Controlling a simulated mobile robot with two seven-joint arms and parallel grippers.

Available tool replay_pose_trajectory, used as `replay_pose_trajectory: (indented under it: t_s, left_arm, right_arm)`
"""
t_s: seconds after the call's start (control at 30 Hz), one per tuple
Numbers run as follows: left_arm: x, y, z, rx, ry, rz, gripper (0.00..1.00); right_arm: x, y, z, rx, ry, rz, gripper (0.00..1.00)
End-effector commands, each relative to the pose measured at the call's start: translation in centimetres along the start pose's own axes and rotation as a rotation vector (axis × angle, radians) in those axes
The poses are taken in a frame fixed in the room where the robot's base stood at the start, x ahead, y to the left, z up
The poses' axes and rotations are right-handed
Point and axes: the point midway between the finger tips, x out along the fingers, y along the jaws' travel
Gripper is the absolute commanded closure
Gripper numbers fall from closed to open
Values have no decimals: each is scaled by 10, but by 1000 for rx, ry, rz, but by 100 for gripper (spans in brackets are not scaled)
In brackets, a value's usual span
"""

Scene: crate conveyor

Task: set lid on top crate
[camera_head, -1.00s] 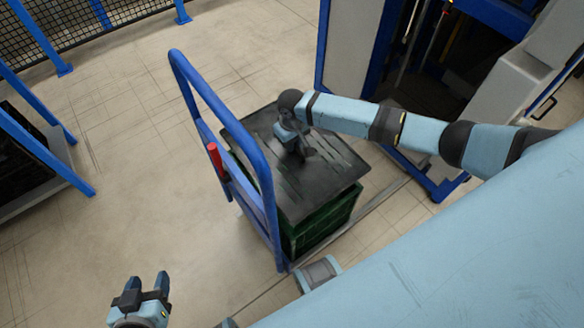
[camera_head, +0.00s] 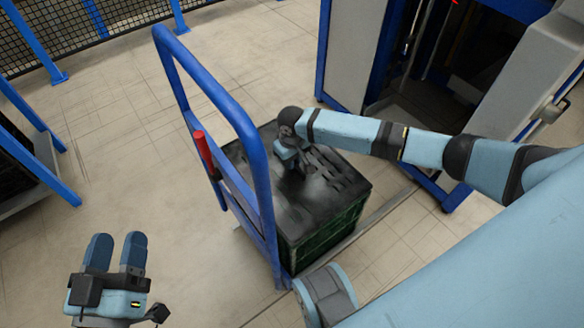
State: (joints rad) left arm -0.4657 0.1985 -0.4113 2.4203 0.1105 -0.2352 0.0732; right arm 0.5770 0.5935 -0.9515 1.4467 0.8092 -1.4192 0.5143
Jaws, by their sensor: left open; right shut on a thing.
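A black lid (camera_head: 318,208) lies over the top of a green crate (camera_head: 322,243), roughly in line with its walls. The crate stands on a trolley with a blue tube handle (camera_head: 243,122). My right gripper (camera_head: 298,172) is over the middle of the lid and shut on it; its fingertips are partly hidden by the wrist. Whether the lid rests fully on the rim all round cannot be told, as the far edge is partly covered by my arm. My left gripper (camera_head: 115,252) is open and empty at the lower left, over the floor, away from the crate.
The trolley handle with its red grip (camera_head: 205,151) rises at the crate's left side. A blue and grey machine frame (camera_head: 346,60) stands behind on the right. A blue rack (camera_head: 40,160) is at the far left. The floor between rack and trolley is clear.

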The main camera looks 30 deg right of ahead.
Motion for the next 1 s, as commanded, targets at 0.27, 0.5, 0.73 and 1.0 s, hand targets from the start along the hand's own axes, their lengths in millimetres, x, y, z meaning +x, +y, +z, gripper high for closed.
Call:
replay_pose_trajectory:
  t_s: [0.27,0.5,0.73,1.0]
  left_arm:
    - [1,1,15,-12,-30,24,47]
    - [1,2,13,-11,-27,23,47]
    - [0,2,13,-11,-24,23,47]
    - [0,1,16,-13,-29,23,47]
  right_arm:
    - [18,0,0,-1,1,0,100]
    - [19,0,0,0,0,-1,100]
    - [20,0,0,0,0,0,60]
    - [16,0,0,-1,1,0,60]
